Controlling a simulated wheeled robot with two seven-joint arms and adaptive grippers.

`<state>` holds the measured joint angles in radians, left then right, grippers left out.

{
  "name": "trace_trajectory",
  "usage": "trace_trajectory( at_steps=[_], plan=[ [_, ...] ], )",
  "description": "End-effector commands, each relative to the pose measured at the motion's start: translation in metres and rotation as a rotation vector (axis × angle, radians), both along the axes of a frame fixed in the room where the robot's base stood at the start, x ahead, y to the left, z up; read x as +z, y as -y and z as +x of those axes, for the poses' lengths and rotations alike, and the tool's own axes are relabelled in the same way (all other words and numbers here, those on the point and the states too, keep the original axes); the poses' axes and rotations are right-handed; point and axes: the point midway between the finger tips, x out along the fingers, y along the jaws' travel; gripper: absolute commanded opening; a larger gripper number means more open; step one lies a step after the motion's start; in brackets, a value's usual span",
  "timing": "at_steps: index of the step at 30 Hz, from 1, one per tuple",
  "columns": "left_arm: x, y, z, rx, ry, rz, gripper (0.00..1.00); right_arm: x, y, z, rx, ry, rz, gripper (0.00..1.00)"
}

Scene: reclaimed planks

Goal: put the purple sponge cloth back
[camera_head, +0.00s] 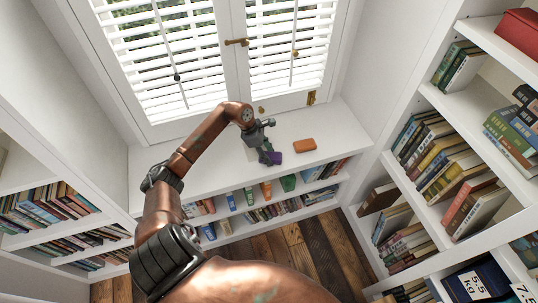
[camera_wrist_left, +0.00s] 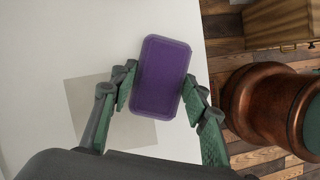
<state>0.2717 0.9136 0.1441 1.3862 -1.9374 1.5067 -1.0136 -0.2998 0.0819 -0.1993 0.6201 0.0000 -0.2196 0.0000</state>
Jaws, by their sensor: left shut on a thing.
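The purple sponge cloth (camera_head: 275,158) is a flat rounded rectangle, partly hidden by my left gripper (camera_head: 267,153) in the head view. In the left wrist view, the purple sponge cloth (camera_wrist_left: 162,78) sits between the two green-padded fingers of my left gripper (camera_wrist_left: 160,82), which is shut on it by its long sides. The gripper is over the white window ledge (camera_head: 325,127); I cannot tell whether the cloth touches the ledge. A pale grey square (camera_wrist_left: 88,112) shows on the ledge beside the left finger. My right gripper is not in view.
An orange block (camera_head: 305,145) lies on the ledge to the right of my left gripper. Shuttered windows (camera_head: 285,50) stand behind. Book-filled shelves (camera_head: 450,150) flank the right, with more books below the ledge.

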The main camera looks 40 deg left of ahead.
Motion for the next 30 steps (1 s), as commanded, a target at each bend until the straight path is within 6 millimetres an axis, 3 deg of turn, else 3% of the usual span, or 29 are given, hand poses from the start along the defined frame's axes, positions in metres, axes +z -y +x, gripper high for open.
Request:
trace_trajectory(
  at_steps=[5,6,13,23,30],
  plan=[
    [-0.003,0.000,0.000,0.000,-0.001,0.000,0.23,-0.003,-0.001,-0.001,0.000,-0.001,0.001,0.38],
    [-0.003,0.001,0.000,0.000,-0.001,-0.001,0.44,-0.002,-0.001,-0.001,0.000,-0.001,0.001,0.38],
    [-0.002,0.001,0.000,0.000,0.000,-0.001,0.60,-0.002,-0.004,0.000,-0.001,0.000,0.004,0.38],
    [0.001,0.001,0.000,0.000,0.001,-0.002,0.60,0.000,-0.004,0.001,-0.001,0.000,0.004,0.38],
    [0.035,-0.011,-0.008,0.000,0.002,0.004,0.60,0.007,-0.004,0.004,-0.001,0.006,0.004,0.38]
  ],
)
